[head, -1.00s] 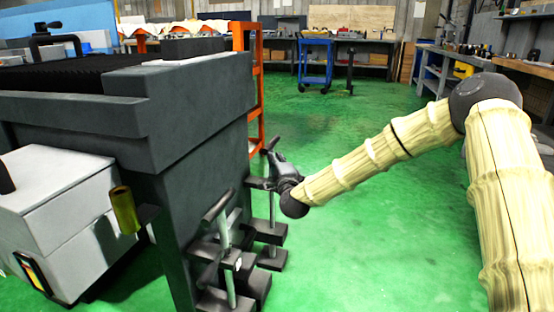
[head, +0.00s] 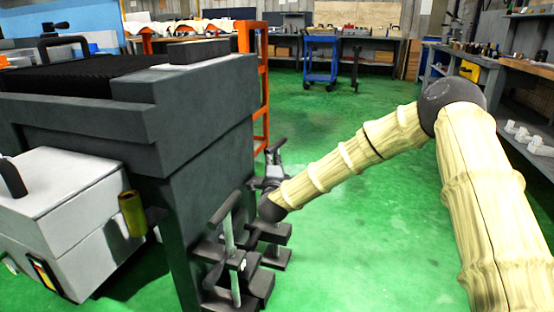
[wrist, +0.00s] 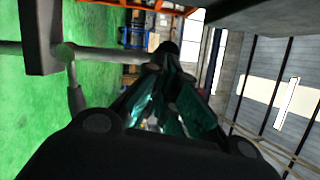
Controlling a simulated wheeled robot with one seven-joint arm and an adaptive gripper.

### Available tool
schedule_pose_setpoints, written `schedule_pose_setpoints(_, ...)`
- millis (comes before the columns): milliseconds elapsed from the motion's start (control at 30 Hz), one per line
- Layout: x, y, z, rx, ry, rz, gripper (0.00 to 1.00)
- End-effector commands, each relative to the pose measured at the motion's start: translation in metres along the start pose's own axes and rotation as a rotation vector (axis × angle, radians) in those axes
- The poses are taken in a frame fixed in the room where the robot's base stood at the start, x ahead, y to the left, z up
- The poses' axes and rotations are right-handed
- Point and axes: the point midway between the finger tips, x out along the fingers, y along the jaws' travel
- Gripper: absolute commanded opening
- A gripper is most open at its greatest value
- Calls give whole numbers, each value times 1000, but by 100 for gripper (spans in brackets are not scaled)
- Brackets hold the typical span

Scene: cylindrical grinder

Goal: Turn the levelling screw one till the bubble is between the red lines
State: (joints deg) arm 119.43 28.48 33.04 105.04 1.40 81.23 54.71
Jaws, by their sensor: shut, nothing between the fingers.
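Two levelling screws with dark T-handles and grey rods stand at the machine's corner. The near screw (head: 229,232) is fully in view. The far screw (head: 276,148) shows its handle top, and my arm hides part of it. I cannot tell which is screw one. My gripper (head: 273,172) is at the far screw, small and partly hidden. In the wrist view my gripper (wrist: 168,55) is shut and empty, its fingertips close to a grey rod (wrist: 108,54) with a dark crossbar (wrist: 40,35); contact is unclear. A coloured gauge (head: 43,273) sits low left; its bubble is unreadable.
The dark grey grinder body (head: 195,135) fills the left, with a white box (head: 65,190) and a yellow cylinder (head: 131,213) on its side. An orange rack (head: 262,85) stands behind. Green floor (head: 370,190) is open to the right, with a blue trolley (head: 320,60) farther back.

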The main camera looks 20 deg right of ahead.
Motion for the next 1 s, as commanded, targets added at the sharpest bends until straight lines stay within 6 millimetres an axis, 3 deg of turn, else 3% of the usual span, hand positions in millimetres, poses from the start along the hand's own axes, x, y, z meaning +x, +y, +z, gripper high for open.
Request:
schedule_pose_setpoints(433, 8, 3, 29, 0, -2, 1, 0)
schedule_pose_setpoints(1000, 12, 7, 37, 1, -2, 1, 0)
